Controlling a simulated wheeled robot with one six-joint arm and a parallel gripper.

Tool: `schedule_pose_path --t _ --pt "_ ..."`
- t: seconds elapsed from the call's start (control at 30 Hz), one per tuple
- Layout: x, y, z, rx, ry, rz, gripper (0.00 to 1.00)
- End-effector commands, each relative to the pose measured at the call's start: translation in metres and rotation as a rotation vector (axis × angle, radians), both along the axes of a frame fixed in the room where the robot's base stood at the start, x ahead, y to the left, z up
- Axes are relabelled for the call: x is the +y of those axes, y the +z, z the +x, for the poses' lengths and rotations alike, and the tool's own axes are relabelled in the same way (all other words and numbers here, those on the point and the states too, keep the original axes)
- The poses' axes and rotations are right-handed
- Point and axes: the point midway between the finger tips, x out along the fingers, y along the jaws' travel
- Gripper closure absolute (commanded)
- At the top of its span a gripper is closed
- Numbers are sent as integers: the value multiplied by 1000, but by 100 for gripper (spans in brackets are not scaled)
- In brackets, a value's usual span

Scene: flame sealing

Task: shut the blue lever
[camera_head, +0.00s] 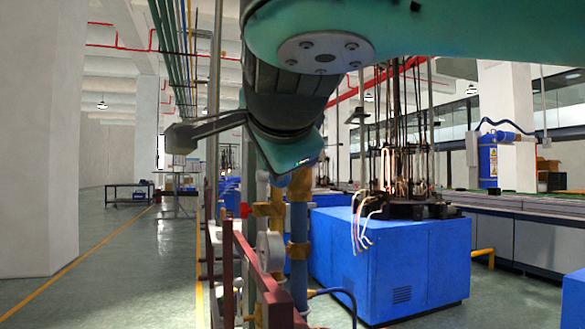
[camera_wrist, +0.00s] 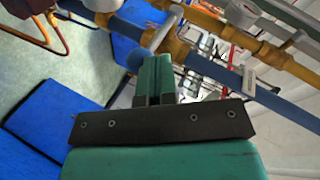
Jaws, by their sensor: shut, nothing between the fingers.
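My gripper (camera_wrist: 155,64) is shut and empty in the wrist view, its two green fingers pressed together. Past its fingertips are blue and brass pipes, with a pale blue-grey bar (camera_wrist: 164,33) crossing close to the tips. That bar may be the blue lever, but I cannot tell for sure, nor whether the fingers touch it. In the head view my arm hangs over the pipework, with brass fittings (camera_head: 270,210) and a thick blue pipe (camera_head: 299,250) below it. No lever can be clearly made out there, and the fingertips are not clear.
A dark red frame (camera_head: 244,262) and round gauges (camera_head: 271,251) stand close to the pipes. A large blue cabinet (camera_head: 400,268) with burner equipment on top is to the right. A white pillar (camera_head: 40,140) stands at the left, with open floor (camera_head: 125,265) beside it.

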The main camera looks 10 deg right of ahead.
Motion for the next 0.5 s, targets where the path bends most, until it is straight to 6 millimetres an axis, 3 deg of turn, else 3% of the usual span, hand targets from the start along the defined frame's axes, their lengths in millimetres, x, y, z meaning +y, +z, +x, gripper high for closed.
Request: schedule_pose_path --t 0.5 --pt "5 -7 -3 8 8 -4 100"
